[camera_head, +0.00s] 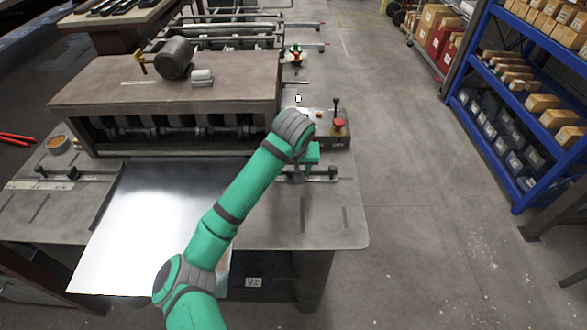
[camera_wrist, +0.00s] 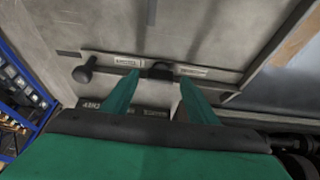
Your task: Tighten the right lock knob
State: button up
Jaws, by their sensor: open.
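The right guide bar (camera_head: 322,175) lies on the machine's table to the right of the metal sheet. In the wrist view, a small dark knob (camera_wrist: 160,70), which looks like the right lock knob, sits on the bar (camera_wrist: 210,76). My gripper (camera_wrist: 158,82) is open, with one green finger on each side of the knob in the picture. I see no contact, and the height gap is hard to judge. In the head view my gripper (camera_head: 305,168) is over the bar and hides the knob.
The shiny sheet (camera_head: 150,215) lies left of my arm. The roller housing (camera_head: 170,95) stands behind it. A control box with a red button (camera_head: 338,125) is close behind my gripper. Blue shelving (camera_head: 490,100) is far right, past open floor.

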jog(key=shift+c, duration=0.7)
jog(key=c, duration=0.9)
jog(key=shift+a+m+h, duration=0.1)
jog(key=shift+m+h, duration=0.4)
jog(key=shift+m, duration=0.8)
jog(key=o, duration=1)
jog(key=shift+o, duration=0.2)
